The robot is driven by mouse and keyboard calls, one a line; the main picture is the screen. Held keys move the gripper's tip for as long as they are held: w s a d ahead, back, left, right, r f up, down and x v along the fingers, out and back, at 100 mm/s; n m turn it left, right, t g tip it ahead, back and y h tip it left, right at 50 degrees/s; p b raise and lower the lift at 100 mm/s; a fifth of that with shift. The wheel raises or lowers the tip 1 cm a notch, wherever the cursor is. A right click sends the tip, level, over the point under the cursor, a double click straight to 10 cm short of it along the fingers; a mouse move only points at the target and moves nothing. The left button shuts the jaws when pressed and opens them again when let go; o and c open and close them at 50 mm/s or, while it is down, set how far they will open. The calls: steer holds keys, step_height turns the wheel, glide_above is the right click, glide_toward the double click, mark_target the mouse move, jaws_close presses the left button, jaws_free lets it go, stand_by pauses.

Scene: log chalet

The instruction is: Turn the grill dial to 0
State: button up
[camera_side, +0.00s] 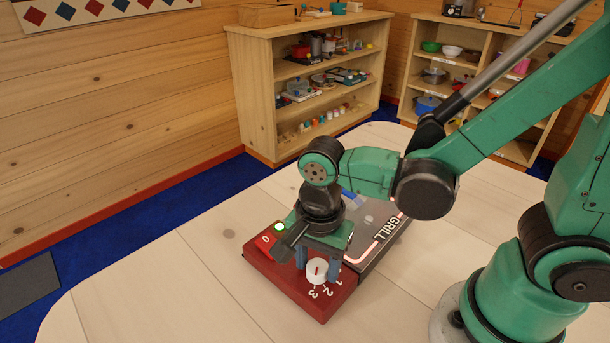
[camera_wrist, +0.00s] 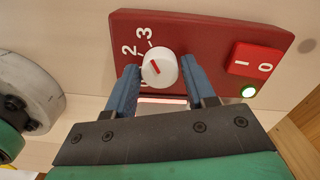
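The grill dial (camera_wrist: 165,77) is a round white knob with a red mark on a dark red panel (camera_wrist: 215,35). In the wrist view its mark slants up and left, roughly towards the 2. The 2 and 3 show there; the marks lower down are partly hidden by a finger. My gripper (camera_wrist: 160,76) has its two blue fingers on either side of the knob, very close to it. I cannot tell whether they touch it. In the side view the dial (camera_side: 317,271) also shows between the fingers of my gripper (camera_side: 318,262).
A red rocker switch (camera_wrist: 254,59) marked I and 0 sits on the panel, with a lit green lamp (camera_wrist: 249,91) beside it. The grey grill plate (camera_side: 376,216) adjoins the panel. The pale table (camera_side: 170,290) is clear around them. Shelves (camera_side: 258,90) stand behind.

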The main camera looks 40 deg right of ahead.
jaws_close()
steer(key=shift+n, duration=0.5)
steer(key=n, duration=1.6)
steer(key=shift+n, duration=0.3)
steer(key=n, duration=0.6)
steer(key=shift+n, duration=0.4)
